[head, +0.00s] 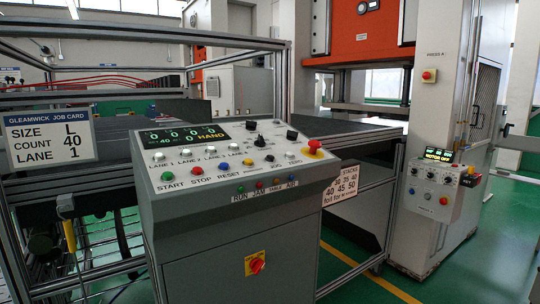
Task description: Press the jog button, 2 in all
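The grey control console (215,200) stands in the middle, with buttons on its sloping top. A front row holds a green START button (167,176), a red STOP button (195,171), a blue RESET button (223,167), a yellow button (248,162), a black button (269,158) and a white button (290,154). The word jog is too small to read for certain on any label. The console display (184,135) shows zeros and HAND. Neither of my grippers is in view.
A red mushroom button (313,147) is at the panel's right. A red switch (257,263) is on the console front. A job card (48,137) hangs left, reading size L, count 40, lane 1. A second control box (436,187) is right. Metal frame posts stand behind the console.

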